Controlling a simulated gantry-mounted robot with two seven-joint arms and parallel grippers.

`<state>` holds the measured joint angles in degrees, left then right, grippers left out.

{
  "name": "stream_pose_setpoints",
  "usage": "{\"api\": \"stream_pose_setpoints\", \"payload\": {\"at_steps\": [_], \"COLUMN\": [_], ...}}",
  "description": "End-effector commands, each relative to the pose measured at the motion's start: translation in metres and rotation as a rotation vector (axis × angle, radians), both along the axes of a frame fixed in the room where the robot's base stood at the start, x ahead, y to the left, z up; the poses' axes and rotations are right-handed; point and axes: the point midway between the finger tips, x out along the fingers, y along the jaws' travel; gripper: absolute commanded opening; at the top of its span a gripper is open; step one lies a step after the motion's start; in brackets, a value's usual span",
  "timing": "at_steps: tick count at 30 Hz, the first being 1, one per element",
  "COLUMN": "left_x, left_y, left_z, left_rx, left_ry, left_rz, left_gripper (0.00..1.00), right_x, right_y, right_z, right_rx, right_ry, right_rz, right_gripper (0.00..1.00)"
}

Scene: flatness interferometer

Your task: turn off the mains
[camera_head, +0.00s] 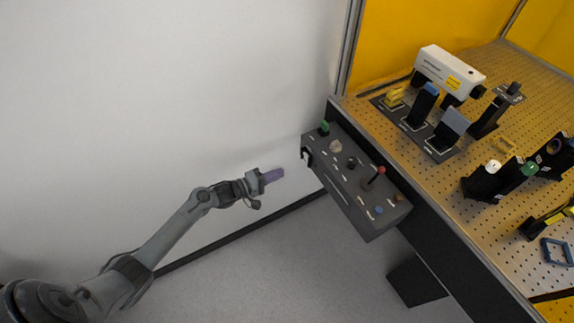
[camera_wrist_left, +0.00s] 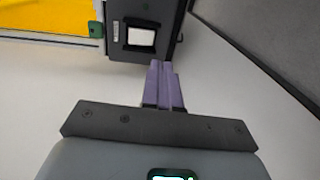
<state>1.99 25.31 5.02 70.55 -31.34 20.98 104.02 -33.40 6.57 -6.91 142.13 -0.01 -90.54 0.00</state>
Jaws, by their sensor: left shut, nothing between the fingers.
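A dark grey control box (camera_head: 352,200) hangs on the near side of the optical table. In the left wrist view, the end face of the control box (camera_wrist_left: 118,10) carries a black-framed rocker switch (camera_wrist_left: 141,37) with a pale face. Which way the rocker is set I cannot tell. In the head view a black fitting (camera_head: 307,157) shows at the box's left end. My left gripper (camera_head: 276,175) has purple fingers, shut and empty, left of the box and apart from it. In the left wrist view the fingertips (camera_wrist_left: 161,65) point toward the end face, below and right of the rocker.
The box top bears a green part (camera_head: 324,128), a pale knob (camera_head: 336,146), a black knob (camera_head: 352,162), a red-tipped lever (camera_head: 375,176) and a blue button (camera_head: 379,210). The perforated table (camera_head: 470,200) holds a white laser housing (camera_head: 447,71) and optics mounts. The space left of the box is free.

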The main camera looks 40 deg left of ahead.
Motion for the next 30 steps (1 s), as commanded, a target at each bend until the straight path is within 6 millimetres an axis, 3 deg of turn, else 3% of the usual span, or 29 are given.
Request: {"api": "stream_pose_setpoints", "payload": {"at_steps": [3, 10, 30], "left_x": [-0.020, -0.044, -0.053], "left_y": [0.008, 0.020, 0.023], "left_z": [-0.003, -0.007, -0.011], "left_rx": [0.000, -0.001, -0.001], "left_ry": [0.002, 0.000, 0.004], "left_rz": [-0.001, 0.000, 0.000], "left_gripper": [0.00, 0.00, 0.00], "right_x": [0.000, 0.001, 0.001], "right_y": [-0.001, -0.003, 0.000], "right_z": [0.005, 0.008, 0.009], "right_rx": [-0.004, -0.011, -0.001], "right_ry": [-0.001, -0.002, -0.002], "right_rz": [0.002, 0.007, 0.000], "right_gripper": [0.45, 0.45, 0.45]}}
